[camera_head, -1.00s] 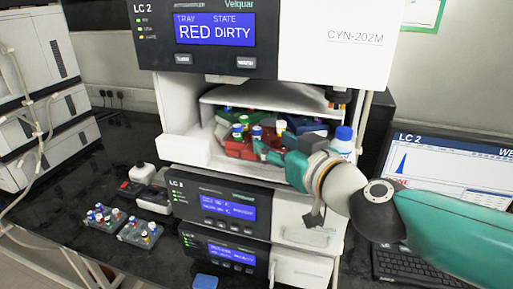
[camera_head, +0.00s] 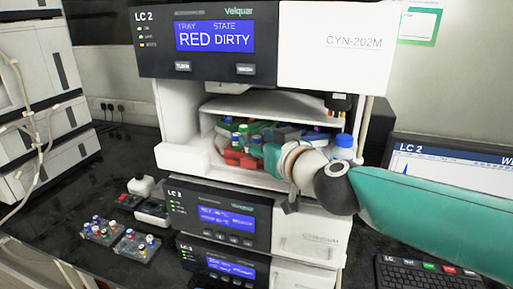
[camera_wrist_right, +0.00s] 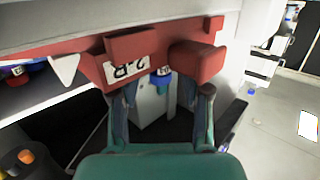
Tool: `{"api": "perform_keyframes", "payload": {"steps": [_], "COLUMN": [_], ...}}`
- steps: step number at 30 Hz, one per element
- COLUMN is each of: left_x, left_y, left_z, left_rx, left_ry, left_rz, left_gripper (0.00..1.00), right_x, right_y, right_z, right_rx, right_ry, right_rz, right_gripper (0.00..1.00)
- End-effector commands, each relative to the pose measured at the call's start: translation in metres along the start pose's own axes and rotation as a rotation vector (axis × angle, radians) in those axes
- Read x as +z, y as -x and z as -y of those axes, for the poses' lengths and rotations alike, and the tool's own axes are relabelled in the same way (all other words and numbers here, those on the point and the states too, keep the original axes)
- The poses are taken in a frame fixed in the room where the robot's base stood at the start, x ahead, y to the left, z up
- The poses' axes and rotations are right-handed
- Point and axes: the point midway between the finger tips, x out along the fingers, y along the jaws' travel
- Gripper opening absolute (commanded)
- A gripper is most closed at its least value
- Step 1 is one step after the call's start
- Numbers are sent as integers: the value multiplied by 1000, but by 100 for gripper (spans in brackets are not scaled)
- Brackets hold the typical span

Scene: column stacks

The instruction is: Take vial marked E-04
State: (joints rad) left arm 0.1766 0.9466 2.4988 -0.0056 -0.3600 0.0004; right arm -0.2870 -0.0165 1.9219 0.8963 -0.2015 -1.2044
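The red tray (camera_head: 234,158) sits inside the open middle bay of the LC 2 unit and holds several capped vials (camera_head: 243,130). No E-04 mark is readable in either view. My right gripper (camera_head: 268,152) reaches into the bay from the right, at the tray's right part. In the right wrist view its fingers (camera_wrist_right: 160,92) are spread apart. I see no contact with that vial. My left gripper is not in view.
The display (camera_head: 214,37) reads RED DIRTY. A blue-capped bottle (camera_head: 343,146) stands at the bay's right side. A shelf (camera_head: 290,108) hangs over the tray. Small vial racks (camera_head: 102,230) stand on the dark bench at left; a keyboard (camera_head: 425,274) is at lower right.

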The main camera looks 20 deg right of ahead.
Motion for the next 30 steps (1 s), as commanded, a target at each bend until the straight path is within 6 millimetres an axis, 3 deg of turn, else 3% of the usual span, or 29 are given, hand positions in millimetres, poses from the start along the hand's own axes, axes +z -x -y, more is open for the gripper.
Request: {"api": "perform_keyframes", "payload": {"steps": [1, 7, 20, 30], "left_x": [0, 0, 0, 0], "left_y": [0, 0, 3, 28], "left_z": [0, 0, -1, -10], "left_rx": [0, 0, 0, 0], "left_ry": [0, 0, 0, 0], "left_rz": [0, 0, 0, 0], "left_gripper": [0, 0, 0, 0], "right_x": [0, 0, -3, -30], "right_y": [0, 0, 1, 4], "right_z": [0, 0, 0, 1], "right_rx": [0, 0, -1, -1], "right_ry": [0, 0, 0, 0], "right_rz": [0, 0, 0, 0], "right_gripper": [35, 4, 3, 3]}}
